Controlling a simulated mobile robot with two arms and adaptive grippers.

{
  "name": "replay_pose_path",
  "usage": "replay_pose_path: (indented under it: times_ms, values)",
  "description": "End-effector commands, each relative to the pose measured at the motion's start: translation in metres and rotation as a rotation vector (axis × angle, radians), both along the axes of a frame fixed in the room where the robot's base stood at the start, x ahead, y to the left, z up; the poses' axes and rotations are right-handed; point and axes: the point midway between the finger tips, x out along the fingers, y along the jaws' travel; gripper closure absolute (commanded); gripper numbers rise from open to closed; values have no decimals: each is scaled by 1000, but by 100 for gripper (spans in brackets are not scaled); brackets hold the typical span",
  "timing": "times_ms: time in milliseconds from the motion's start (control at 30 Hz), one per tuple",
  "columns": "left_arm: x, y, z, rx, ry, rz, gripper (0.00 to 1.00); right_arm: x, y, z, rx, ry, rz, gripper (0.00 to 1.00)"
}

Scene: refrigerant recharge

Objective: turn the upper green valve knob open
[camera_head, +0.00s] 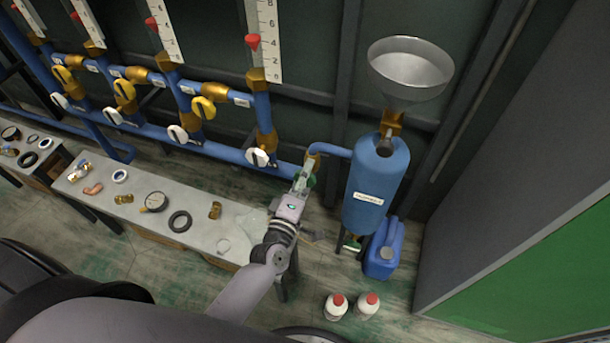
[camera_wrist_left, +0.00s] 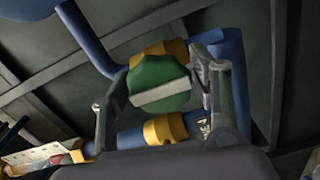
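The green valve knob (camera_wrist_left: 160,84) sits in front of a brass fitting on the blue pipe in the left wrist view, with a pale bar across its face. My left gripper (camera_wrist_left: 158,74) is open, with one finger on each side of the knob. Whether either finger touches it I cannot tell; the right finger looks very close. In the head view my left gripper (camera_head: 305,175) is at the pipe left of the blue tank (camera_head: 376,185), hiding most of the knob (camera_head: 311,181). My right gripper is not in view.
A bench (camera_head: 235,222) with loose fittings and rings stands left of my arm. Blue pipes with yellow and white handles run behind it. A metal funnel (camera_head: 410,68) tops the tank. A blue canister (camera_head: 384,250) and two white bottles (camera_head: 351,306) stand on the floor.

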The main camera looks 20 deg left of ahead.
Motion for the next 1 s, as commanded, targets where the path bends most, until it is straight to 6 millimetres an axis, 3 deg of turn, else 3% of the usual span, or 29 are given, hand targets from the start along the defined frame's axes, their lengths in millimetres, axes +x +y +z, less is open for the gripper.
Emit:
replay_pose_path:
  times_ms: [133, 533, 1000]
  values:
    - [0, 0, 0, 1, 0, 0, 33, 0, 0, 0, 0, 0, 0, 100]
    - [-9, 0, -1, 3, 2, -2, 33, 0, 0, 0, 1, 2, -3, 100]
    - [-99, 3, -1, 3, 2, -2, 33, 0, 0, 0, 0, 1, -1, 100]
